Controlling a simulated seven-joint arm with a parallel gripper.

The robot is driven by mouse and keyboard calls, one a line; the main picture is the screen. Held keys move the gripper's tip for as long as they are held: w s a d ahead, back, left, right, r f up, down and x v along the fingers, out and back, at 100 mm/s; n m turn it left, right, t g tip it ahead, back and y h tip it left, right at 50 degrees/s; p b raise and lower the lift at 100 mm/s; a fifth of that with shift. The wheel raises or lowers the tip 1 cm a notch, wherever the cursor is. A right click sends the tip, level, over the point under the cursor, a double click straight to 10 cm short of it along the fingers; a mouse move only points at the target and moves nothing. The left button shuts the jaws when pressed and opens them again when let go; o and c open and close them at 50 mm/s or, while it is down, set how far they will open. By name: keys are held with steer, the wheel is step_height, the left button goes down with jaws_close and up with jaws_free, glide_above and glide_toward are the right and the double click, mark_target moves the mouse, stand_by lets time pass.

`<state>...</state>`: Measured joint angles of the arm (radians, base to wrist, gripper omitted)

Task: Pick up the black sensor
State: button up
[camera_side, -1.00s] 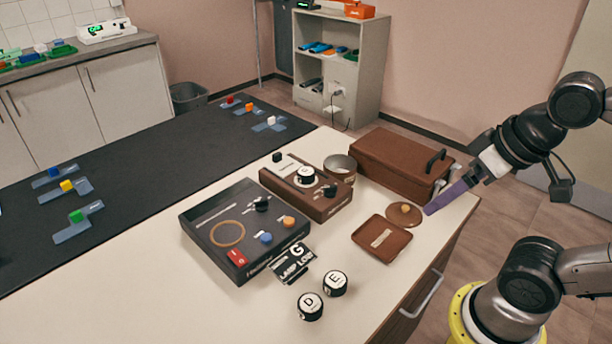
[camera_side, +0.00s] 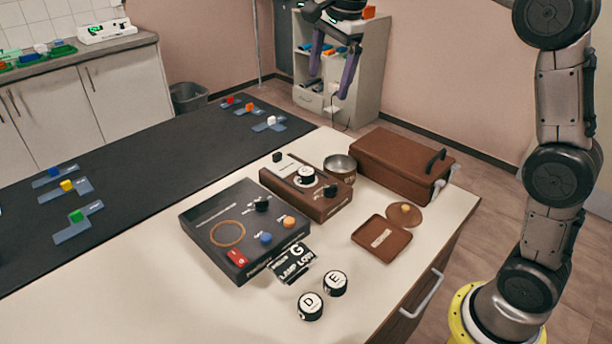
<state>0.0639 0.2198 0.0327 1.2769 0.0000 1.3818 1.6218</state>
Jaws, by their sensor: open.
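Several black pieces are in view, and I cannot tell which is the black sensor. A small black block (camera_side: 277,157) stands at the left end of the brown device (camera_side: 325,209). A black knob-like piece (camera_side: 261,204) sits on the dark grey panel box (camera_side: 205,222), and another black piece (camera_side: 330,191) is on the brown device. Two black cylinders with white tops marked D (camera_side: 310,307) and E (camera_side: 335,283) stand at the table's front. My gripper (camera_side: 329,86) is open and empty, its purple fingers pointing down, high above the table's back side.
A brown case (camera_side: 400,160) with a handle, a metal bowl (camera_side: 340,167), a brown tray (camera_side: 381,239) and a round brown lid (camera_side: 404,215) stand on the right. The dark mat (camera_side: 130,170) has free room between colored blocks.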

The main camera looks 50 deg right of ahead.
steer(key=w+d+f+m+g, duration=0.1)
steer(key=w+f, duration=0.5)
steer(key=g, duration=0.2)
glide_above(305, 171)
step_height(305, 171, down, 16)
steer(key=shift+w+f, duration=0.1)
steer(key=shift+f, duration=3.35)
steer(key=shift+c, duration=0.3)
steer(key=c, duration=1.4)
steer(key=shift+c, duration=0.3)
steer(key=shift+r, duration=0.2)
